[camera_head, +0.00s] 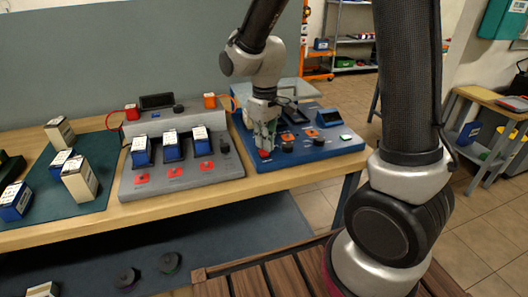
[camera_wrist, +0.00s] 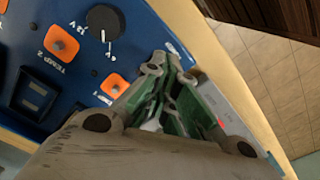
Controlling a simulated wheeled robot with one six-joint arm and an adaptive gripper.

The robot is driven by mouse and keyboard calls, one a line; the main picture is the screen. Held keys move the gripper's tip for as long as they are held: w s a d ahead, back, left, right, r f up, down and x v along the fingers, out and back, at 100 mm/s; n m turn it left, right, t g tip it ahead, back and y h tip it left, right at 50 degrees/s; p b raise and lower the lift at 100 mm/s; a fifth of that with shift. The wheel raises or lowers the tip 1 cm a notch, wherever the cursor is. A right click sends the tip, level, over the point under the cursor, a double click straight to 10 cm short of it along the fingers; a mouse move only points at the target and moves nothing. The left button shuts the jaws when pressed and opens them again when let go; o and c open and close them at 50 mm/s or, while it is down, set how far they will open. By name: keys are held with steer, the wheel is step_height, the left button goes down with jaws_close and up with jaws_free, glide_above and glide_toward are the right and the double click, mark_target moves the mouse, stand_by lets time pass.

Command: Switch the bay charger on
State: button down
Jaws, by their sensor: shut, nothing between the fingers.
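The grey charger (camera_head: 187,184) stands on the bench, with blue-and-white batteries (camera_head: 173,147) in its three bays and a red tag-like part in front of each bay. A dark knob (camera_head: 224,146) is at its right side. My gripper (camera_head: 265,148) is to the right of this charger, low over the front-left part of a blue panel unit (camera_head: 316,153). Its fingers are shut and empty in the wrist view (camera_wrist: 165,95). A red part (camera_head: 264,154) shows by the fingertips; whether they touch it I cannot tell.
Loose batteries (camera_head: 80,178) stand on a green mat (camera_head: 98,148) at left. A grey strip (camera_wrist: 238,104) beside my fingers is unclear.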

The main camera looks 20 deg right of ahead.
mark_target(265, 154)
steer(key=shift+f, duration=1.15)
stand_by(0.6)
steer(key=shift+r, duration=3.5)
steer(key=s, duration=0.1)
steer(key=s+d, duration=0.1)
steer(key=s, duration=0.1)
steer(key=shift+s+d+f+m+g, duration=0.15)
steer(key=shift+s+d+m+g, duration=0.1)
steer(key=shift+m+g, duration=0.15)
steer(key=s+d+r+m+t, duration=0.5)
steer(key=s+d+r, duration=0.7)
steer(key=s, duration=0.3)
steer(key=shift+s+d+r, duration=0.25)
steer(key=shift+d+r, duration=0.05)
steer(key=shift+d, duration=0.4)
